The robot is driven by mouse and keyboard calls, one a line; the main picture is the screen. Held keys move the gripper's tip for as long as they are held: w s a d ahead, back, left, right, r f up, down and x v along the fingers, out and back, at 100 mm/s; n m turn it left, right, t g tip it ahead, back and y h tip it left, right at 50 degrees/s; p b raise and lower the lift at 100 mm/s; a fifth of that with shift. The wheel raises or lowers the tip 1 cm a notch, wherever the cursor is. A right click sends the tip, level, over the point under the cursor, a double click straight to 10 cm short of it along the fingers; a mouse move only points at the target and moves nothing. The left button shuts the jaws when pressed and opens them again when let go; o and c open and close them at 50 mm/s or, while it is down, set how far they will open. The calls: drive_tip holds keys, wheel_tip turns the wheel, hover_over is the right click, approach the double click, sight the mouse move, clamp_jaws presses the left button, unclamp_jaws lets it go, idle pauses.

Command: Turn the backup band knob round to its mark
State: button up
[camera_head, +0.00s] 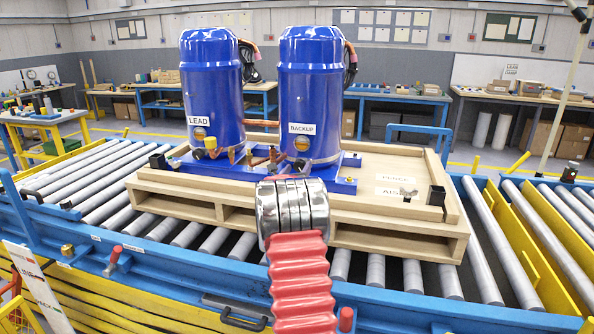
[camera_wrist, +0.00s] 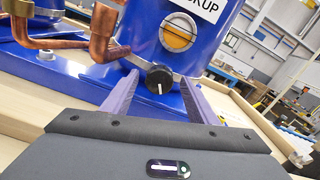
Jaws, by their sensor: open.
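The backup compressor (camera_head: 311,95) is a blue cylinder labelled BACKUP, right of the matching lead compressor (camera_head: 211,90). In the wrist view the black band knob (camera_wrist: 158,78) sits low on the backup compressor, just below an orange round sight glass (camera_wrist: 178,36). A white pointer line on the knob's face stands nearly upright. I cannot make out a target mark around it. My gripper (camera_wrist: 160,84) is open, its purple fingers to the left and right of the knob, with gaps showing. Contact is not visible.
Both compressors stand on a wooden pallet (camera_head: 400,228) on a roller conveyor with blue rails. Copper pipes (camera_wrist: 104,35) run close to the left finger. A black clamp (camera_head: 436,196) stands at the pallet's right. The pallet's right part is mostly bare.

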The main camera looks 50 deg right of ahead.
drive_tip(key=shift+c, duration=0.3)
drive_tip(key=c, duration=0.9)
drive_tip(key=shift+w+a, duration=0.15)
drive_tip(key=shift+a, duration=0.1)
drive_tip(key=shift+c, duration=0.5)
drive_tip(key=shift+d, duration=0.3)
